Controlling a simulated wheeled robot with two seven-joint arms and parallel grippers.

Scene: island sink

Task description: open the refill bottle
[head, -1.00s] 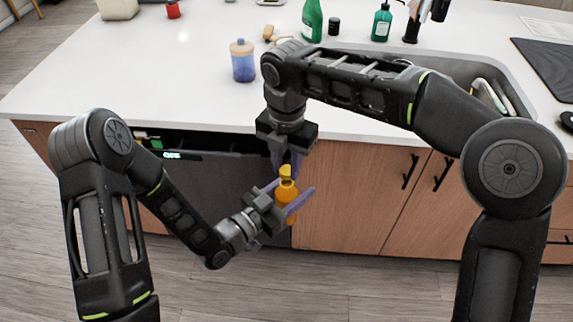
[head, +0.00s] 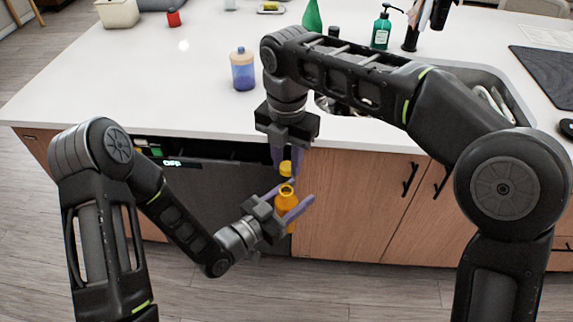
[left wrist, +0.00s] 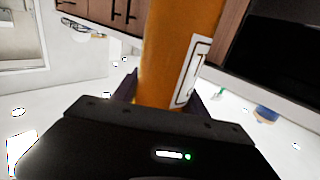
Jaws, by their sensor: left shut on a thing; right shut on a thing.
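The orange refill bottle (head: 286,202) is upright in front of the counter, with its open neck showing at the top. My left gripper (head: 292,196) is shut on its body. In the left wrist view the bottle (left wrist: 172,50) rises between the fingers, with a white label on its right side. The yellow cap (head: 286,168) is just above the neck, with a small gap between them. My right gripper (head: 285,161) points down from above and is shut on the cap.
The white island counter (head: 150,90) is behind both grippers. A green pump bottle (head: 381,28) stands near the sink (head: 470,85). The dark dishwasher front (head: 210,195) and wooden cabinets (head: 350,205) are below the counter.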

